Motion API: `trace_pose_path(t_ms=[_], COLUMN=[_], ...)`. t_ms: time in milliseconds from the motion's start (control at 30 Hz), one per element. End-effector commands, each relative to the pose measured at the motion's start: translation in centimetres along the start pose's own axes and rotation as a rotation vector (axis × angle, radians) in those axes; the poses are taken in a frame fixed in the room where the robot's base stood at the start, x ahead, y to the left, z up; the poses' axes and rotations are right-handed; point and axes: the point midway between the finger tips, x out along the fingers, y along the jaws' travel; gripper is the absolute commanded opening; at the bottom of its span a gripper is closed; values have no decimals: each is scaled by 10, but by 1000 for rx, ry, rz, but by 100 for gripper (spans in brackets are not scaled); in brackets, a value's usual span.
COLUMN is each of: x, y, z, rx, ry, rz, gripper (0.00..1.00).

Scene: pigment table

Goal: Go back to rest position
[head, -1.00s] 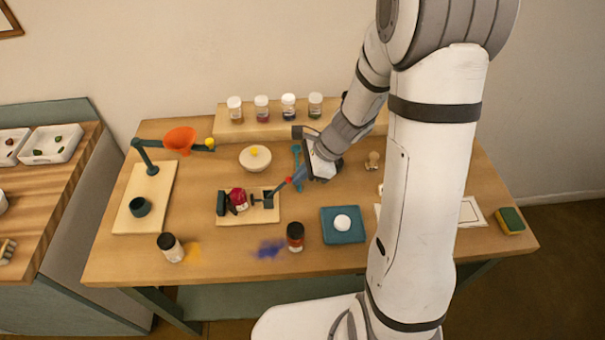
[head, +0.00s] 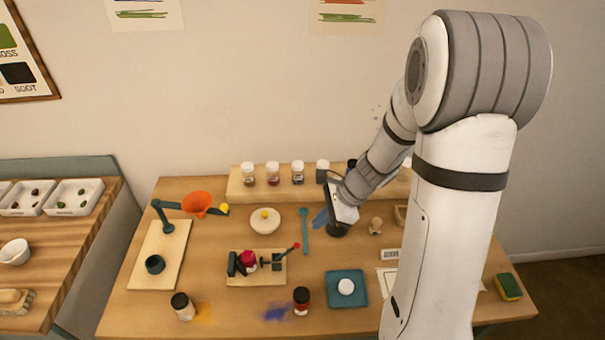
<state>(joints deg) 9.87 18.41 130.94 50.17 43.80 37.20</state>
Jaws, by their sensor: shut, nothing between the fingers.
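My gripper (head: 321,218) is above the back right part of the wooden table (head: 212,326), in front of the shelf of jars. Its blue fingers are together with nothing seen between them. It is apart from the small vise (head: 257,280), which has a dark red lump (head: 248,259) by its jaws and a red-tipped handle. My arm reaches in from the right and hides part of the table and shelf behind it.
An orange funnel (head: 197,203) on a stand is at left. Jars (head: 183,307) and (head: 301,299), a blue tray (head: 333,299) and a sponge (head: 508,287) are near the front. Space above is clear.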

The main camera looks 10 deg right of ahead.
Motion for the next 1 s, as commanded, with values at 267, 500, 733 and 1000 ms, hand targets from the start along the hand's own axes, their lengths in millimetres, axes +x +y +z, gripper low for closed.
trace_pose_path(t_ms=[267, 500, 733, 1000], x=[-6, -38, -70, -98], y=[6, 45, 91, 136], z=[6, 26, 31, 22], rx=[-104, -574, -1047, -1462], ry=[22, 145, 318, 527], rz=[2, 39, 112, 229], gripper=[0, 0, 0, 0])
